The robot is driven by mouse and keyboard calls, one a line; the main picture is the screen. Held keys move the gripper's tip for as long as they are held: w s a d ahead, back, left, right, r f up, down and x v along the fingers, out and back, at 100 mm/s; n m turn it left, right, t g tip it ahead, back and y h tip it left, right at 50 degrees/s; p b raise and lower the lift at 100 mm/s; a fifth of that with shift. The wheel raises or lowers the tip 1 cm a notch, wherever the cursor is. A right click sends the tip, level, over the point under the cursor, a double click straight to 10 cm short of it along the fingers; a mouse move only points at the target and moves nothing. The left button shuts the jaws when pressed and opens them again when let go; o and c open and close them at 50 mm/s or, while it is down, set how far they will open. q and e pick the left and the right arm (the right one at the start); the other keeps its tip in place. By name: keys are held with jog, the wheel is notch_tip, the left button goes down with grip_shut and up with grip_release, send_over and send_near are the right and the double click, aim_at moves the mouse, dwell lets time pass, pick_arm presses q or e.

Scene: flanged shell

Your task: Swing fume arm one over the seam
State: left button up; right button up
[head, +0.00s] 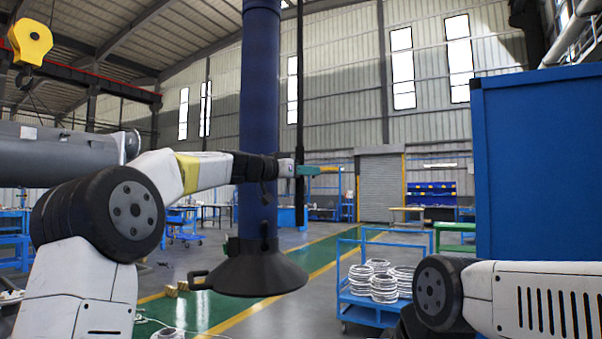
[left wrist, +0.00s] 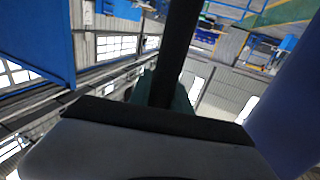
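The fume arm shows in the head view as a thick blue duct (head: 259,90) hanging down to a black cone hood (head: 246,274) with a handle at its left. The duct also shows at the right of the left wrist view (left wrist: 298,110). A grey cylindrical shell (head: 60,147) with a flange lies at the far left; I cannot make out its seam. My left gripper (head: 306,170) reaches across the duct to a thin black upright rod (head: 299,90). A dark bar crosses the teal fingers in the left wrist view, hiding whether they grip. My right gripper is out of view.
A tall blue cabinet (head: 535,165) stands at the right. A blue cart (head: 368,308) with several white coils stands right of the hood. A yellow hoist hook block (head: 30,42) hangs at top left. Green floor lane (head: 325,252) runs behind the hood.

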pick_arm(q)
jog(key=o, duration=0.4)
jog(key=v, duration=0.7)
jog(key=shift+s+a, duration=0.25)
jog(key=shift+a, duration=0.05)
